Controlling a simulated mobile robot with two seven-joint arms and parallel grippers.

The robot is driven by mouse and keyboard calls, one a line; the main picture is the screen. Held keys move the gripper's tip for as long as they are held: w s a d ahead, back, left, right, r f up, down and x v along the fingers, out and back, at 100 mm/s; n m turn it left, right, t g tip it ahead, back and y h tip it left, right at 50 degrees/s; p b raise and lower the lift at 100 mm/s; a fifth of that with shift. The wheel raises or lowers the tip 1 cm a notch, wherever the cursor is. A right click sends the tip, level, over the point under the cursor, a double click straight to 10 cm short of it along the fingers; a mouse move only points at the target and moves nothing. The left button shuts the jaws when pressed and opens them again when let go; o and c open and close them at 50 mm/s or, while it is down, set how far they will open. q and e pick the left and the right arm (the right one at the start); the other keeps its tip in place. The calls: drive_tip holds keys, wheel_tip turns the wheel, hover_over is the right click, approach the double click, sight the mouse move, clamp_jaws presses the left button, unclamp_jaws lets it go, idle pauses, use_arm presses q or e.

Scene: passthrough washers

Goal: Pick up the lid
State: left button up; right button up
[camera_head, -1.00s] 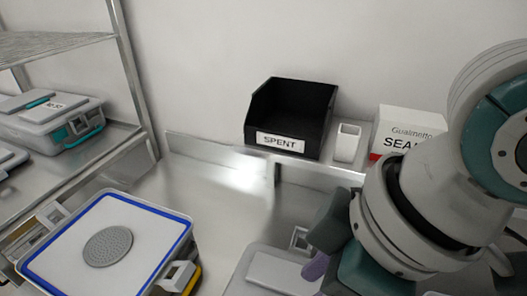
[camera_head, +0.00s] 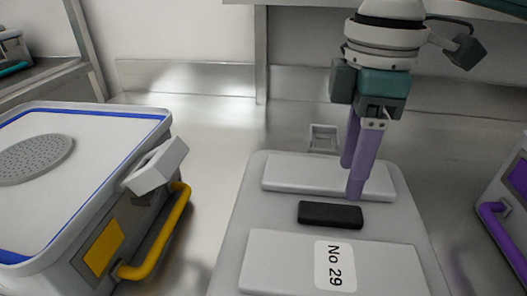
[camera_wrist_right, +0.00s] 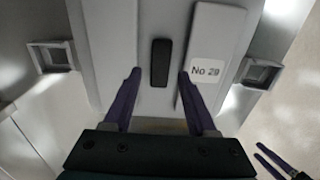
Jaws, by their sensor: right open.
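The lid (camera_head: 235,215) is a flat grey plate with two raised panels, a "No 29" label and a black handle bar (camera_head: 330,215) across its middle. My right gripper (camera_head: 352,180) points down over the lid, open and empty, its purple fingers just behind the bar in the head view. In the right wrist view the fingertips (camera_wrist_right: 158,73) appear on either side of the black bar (camera_wrist_right: 160,62); I cannot tell how high above it they are. Two purple fingers, apparently my left gripper (camera_wrist_right: 262,152), show at the lower right of that view, too small to judge.
An open-topped grey container (camera_head: 178,122) with a blue-lined rim, perforated disc and yellow handle stands on the left. A container with a purple handle (camera_head: 490,225) is at the right edge. Metal bench (camera_head: 215,130) shows between them, with a back ledge behind.

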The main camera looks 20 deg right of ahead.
sight(339, 211)
wheel_tip(339, 211, down, 7)
drive_tip(key=shift+s+a+f+b, duration=0.1)
drive_tip(key=shift+a+b, duration=0.05)
drive_tip(key=shift+b, duration=0.3)
drive_tip(key=shift+c, duration=0.4)
clamp_jaws()
idle(0.8)
